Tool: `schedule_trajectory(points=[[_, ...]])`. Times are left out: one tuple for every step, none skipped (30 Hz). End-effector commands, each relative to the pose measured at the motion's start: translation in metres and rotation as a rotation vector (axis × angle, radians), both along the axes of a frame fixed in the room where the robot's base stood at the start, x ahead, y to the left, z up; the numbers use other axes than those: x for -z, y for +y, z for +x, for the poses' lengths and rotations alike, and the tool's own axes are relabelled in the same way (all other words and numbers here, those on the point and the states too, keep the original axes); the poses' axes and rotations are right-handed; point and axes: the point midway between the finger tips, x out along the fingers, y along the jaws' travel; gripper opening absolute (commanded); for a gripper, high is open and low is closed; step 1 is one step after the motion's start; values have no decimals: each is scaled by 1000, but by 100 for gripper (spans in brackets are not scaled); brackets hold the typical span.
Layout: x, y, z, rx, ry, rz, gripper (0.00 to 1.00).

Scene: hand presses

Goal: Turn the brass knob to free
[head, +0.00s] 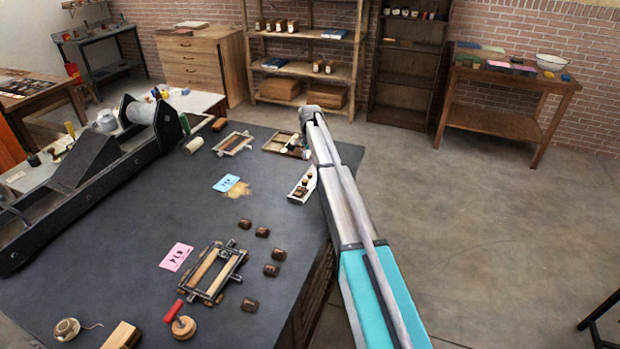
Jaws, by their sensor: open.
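I cannot make out a brass knob in the head view; it is hidden or too small to tell. A long dark hand press (90,165) with a pale roller (139,112) stands along the left of the dark table (150,235). A metal frame with wooden bars (214,271) lies at the table's front. My arm reaches from the lower right up to the table's far right corner. My gripper's fingers do not show beyond the arm's far end.
Several small brown blocks (271,270), a pink card (177,257), a blue card (226,182), a red-handled tool (180,322) and shallow trays (234,143) lie on the table. Shelves (305,50) and a wooden side table (508,85) stand behind.

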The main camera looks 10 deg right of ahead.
Motion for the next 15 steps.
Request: schedule_trajectory(points=[[8, 0, 0, 0, 0, 0, 67], [10, 0, 0, 0, 0, 0, 67], [13, 0, 0, 0, 0, 0, 67], [15, 0, 0, 0, 0, 0, 67], [18, 0, 0, 0, 0, 0, 67], [21, 0, 0, 0, 0, 0, 67], [23, 0, 0, 0, 0, 0, 67], [25, 0, 0, 0, 0, 0, 67], [28, 0, 0, 0, 0, 0, 67], [30, 0, 0, 0, 0, 0, 67], [33, 0, 0, 0, 0, 0, 67], [36, 0, 0, 0, 0, 0, 67], [38, 0, 0, 0, 0, 0, 67], [40, 0, 0, 0, 0, 0, 67], [43, 0, 0, 0, 0, 0, 67]])
